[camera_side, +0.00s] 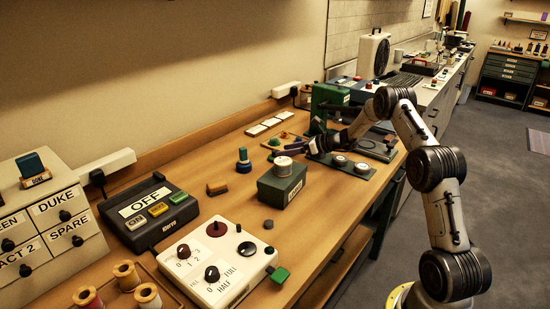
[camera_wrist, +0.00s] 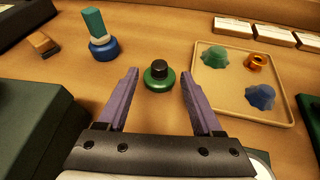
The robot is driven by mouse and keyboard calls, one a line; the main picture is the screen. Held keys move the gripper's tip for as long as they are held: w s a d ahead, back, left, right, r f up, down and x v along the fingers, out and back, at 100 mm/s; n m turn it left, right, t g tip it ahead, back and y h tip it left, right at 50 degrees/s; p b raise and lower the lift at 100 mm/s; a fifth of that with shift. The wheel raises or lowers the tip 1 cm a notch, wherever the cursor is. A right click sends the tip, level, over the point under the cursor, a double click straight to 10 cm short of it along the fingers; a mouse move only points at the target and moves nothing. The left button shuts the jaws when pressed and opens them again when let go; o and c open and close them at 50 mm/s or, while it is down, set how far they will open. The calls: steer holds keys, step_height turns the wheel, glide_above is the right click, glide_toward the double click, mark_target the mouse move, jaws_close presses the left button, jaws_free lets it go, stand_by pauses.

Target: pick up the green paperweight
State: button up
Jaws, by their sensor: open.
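A round green weight with a black knob (camera_wrist: 158,77) stands upright on the wooden table in the wrist view; it looks like the green paperweight. My gripper (camera_wrist: 160,73) is open and empty, its two purple fingers on either side of the weight in the picture. I cannot tell the height gap between them, and no contact shows. In the side view my gripper (camera_side: 278,153) is low over the table, behind the dark green box. The weight is not clearly visible there.
A blue-based piece with a teal top (camera_wrist: 97,35) stands left of the weight. A tan tray (camera_wrist: 222,101) on the right holds a green lump (camera_wrist: 215,58), a blue lump (camera_wrist: 260,97) and a brass ring (camera_wrist: 256,61). A dark green box (camera_side: 281,187) with a spool on top stands close to my gripper.

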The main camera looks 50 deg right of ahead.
mark_target(275, 151)
steer(key=shift+x, duration=2.75)
steer(key=shift+f, duration=0.15)
steer(key=shift+s+f, duration=0.1)
steer(key=shift+s, duration=0.05)
jaws_close()
